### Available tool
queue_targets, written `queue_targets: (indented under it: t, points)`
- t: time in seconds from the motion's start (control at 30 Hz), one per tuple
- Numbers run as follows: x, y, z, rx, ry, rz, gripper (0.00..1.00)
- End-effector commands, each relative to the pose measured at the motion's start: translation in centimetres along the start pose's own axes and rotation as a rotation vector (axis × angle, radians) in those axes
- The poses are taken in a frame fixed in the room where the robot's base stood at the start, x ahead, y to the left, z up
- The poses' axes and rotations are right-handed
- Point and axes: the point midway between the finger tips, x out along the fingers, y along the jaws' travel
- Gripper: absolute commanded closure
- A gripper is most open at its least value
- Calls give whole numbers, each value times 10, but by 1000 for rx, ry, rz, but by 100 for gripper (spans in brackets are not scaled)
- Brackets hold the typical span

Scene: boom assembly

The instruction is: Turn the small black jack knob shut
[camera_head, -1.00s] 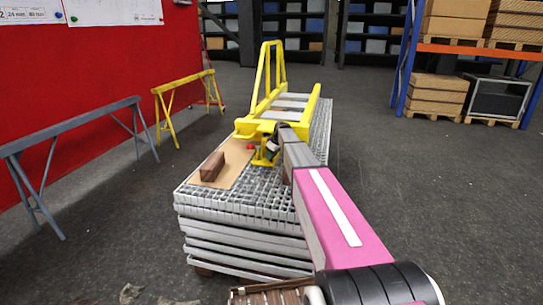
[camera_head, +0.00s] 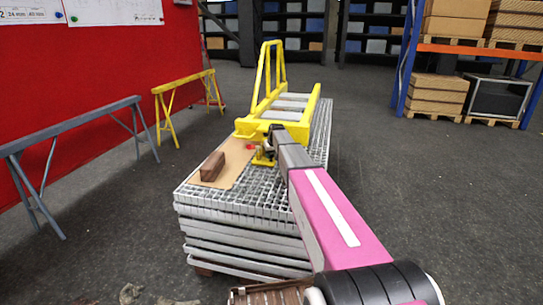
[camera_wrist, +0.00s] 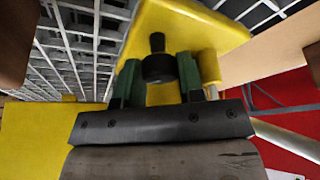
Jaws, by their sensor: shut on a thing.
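The small black knob (camera_wrist: 158,67) shows in the wrist view, in front of a yellow plate and between the two green fingers of my gripper (camera_wrist: 159,78). The fingers are shut on it, one on each side. The yellow boom frame (camera_head: 262,128) lies on the stack of gratings in the head view. The yellow jack (camera_head: 262,160) is at its near end, and my gripper (camera_head: 268,150) is beside it. In the head view the knob is too small and covered to make out.
A brown block (camera_head: 212,166) lies on a tan board (camera_head: 236,160) left of the jack, with a small red item (camera_head: 250,147) close by. Grey (camera_head: 75,125) and yellow (camera_head: 185,82) trestles stand at the left. A pallet rack (camera_head: 470,50) stands at the right; the floor between is clear.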

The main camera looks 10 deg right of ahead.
Motion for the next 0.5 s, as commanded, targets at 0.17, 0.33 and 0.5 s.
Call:
queue_targets:
  t: [0.17, 0.33, 0.5]
  points:
    - [0, -1, 1, 152, -1, 64, 88]
    - [0, -2, 0, 301, -1, 126, 88]
    - [0, -2, -1, 448, -1, 187, 88]
